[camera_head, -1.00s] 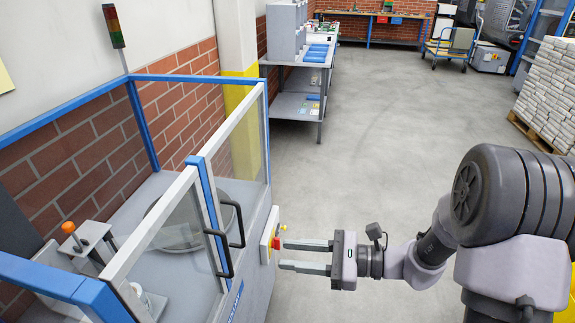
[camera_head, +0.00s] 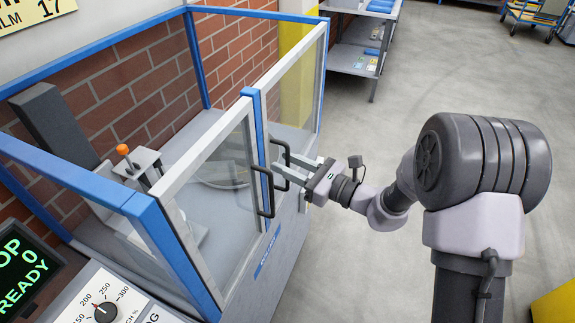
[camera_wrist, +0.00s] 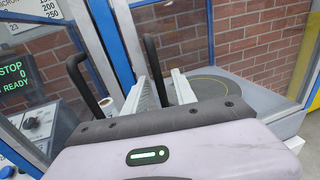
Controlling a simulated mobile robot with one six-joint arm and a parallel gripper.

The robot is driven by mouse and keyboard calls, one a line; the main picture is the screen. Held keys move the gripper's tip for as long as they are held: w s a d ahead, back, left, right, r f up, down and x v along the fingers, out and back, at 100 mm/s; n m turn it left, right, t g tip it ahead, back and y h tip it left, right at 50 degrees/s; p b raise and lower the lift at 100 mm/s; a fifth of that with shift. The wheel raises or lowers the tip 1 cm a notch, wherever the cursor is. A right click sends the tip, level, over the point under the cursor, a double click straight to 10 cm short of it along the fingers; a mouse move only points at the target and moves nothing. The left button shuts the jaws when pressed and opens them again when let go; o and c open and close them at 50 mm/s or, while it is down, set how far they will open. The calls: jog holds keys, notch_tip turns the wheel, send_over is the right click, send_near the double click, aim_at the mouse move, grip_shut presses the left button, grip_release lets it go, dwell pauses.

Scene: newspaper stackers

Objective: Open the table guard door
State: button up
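The table guard (camera_head: 141,202) is a blue-framed, clear-paned enclosure with two door panels meeting at a blue post. The near door (camera_head: 207,160) has a black handle (camera_head: 266,190). The far door (camera_head: 292,85) has its own black handle (camera_head: 287,150). Both doors look shut. My gripper (camera_head: 290,170) is at the far door's handle, fingers pointing at the doors. In the wrist view the fingers (camera_wrist: 160,90) are apart, with the far door's handle (camera_wrist: 152,62) between them. The near door's handle (camera_wrist: 87,82) is left of them. I cannot tell whether the fingers touch the handle.
A control panel (camera_head: 105,300) with a dial and a green-lettered display (camera_head: 22,262) stands at the lower left. A grey workbench (camera_head: 355,58) is beyond the guard. A yellow object (camera_head: 553,303) is at the lower right.

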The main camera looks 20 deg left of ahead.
jog(key=shift+a, duration=0.1)
grip_shut()
dwell(1.4)
